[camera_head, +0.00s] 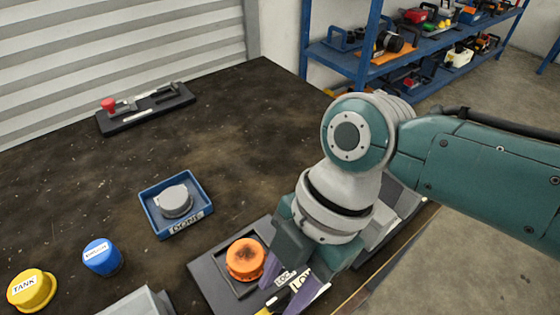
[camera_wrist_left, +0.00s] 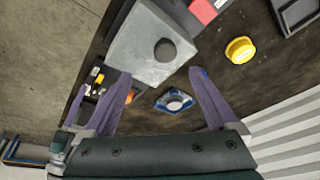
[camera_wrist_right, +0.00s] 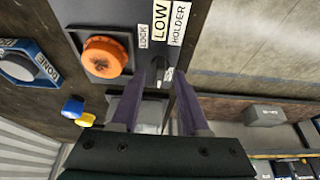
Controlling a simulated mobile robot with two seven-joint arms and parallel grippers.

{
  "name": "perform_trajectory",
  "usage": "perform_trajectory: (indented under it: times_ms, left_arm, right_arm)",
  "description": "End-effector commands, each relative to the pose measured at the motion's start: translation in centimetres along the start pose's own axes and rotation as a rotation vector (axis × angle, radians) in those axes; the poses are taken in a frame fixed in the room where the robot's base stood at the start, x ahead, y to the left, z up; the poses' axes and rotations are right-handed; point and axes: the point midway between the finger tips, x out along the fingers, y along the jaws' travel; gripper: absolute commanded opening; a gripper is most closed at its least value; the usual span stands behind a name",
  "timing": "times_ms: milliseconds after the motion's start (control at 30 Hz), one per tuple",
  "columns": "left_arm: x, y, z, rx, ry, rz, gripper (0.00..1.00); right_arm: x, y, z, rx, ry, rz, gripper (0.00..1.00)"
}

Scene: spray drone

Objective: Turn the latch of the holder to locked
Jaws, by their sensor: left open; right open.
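The holder (camera_head: 205,277) is a dark plate at the table's front edge with an orange round part (camera_head: 245,258) seated in it. In the right wrist view the orange part (camera_wrist_right: 105,57) sits left of labels reading LOCK, LOW and HOLDER (camera_wrist_right: 180,22). A small dark latch with a white mark (camera_wrist_right: 166,75) shows between the fingertips of my right gripper (camera_wrist_right: 168,72). That gripper is open, its fingers on either side of the latch; I cannot tell whether they touch it. In the head view my right gripper hides the latch. My left gripper (camera_wrist_left: 163,76) is open and empty.
A blue tray (camera_head: 157,208) with a grey disc stands behind the holder. Blue (camera_head: 102,256) and yellow (camera_head: 32,290) caps stand at left, near a grey box (camera_wrist_left: 150,45). A dark fixture with a red knob (camera_head: 108,104) lies at the back. Mid-table behind the tray is clear.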

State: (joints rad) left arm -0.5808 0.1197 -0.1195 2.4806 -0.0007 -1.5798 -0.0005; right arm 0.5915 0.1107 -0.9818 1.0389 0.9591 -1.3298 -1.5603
Motion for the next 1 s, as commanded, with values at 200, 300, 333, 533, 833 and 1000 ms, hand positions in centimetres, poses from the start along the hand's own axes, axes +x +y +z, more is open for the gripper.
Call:
perform_trajectory:
  times_ms: [200, 300, 333, 533, 833, 1000]
  left_arm:
    - [0.05, 0.01, 0.01, 0.0, 0.0, 0.0, 0.92]
    - [0.05, 0.02, 0.01, 0.0, 0.0, 0.001, 0.92]
    - [0.05, 0.02, 0.01, 0.0, 0.0, 0.001, 0.92]
    - [0.05, 0.02, 0.01, 0.0, 0.0, 0.001, 0.92]
    - [0.05, 0.03, 0.01, 0.0, 0.0, 0.001, 0.92]
    - [0.05, 0.03, 0.01, 0.0, 0.0, 0.001, 0.92]
  right_arm:
    - [0.29, -0.01, -0.02, -0.001, -0.001, 0.0, 0.45]
    - [0.27, -0.01, -0.01, -0.001, -0.001, 0.0, 0.43]
    - [0.27, -0.01, -0.01, -0.001, -0.001, 0.0, 0.39]
    - [0.25, -0.01, 0.0, 0.0, -0.001, 0.0, 0.17]
    - [0.24, -0.01, 0.01, 0.0, -0.001, 0.0, 0.0]
    - [0.23, -0.01, 0.01, 0.0, -0.001, 0.0, 0.0]
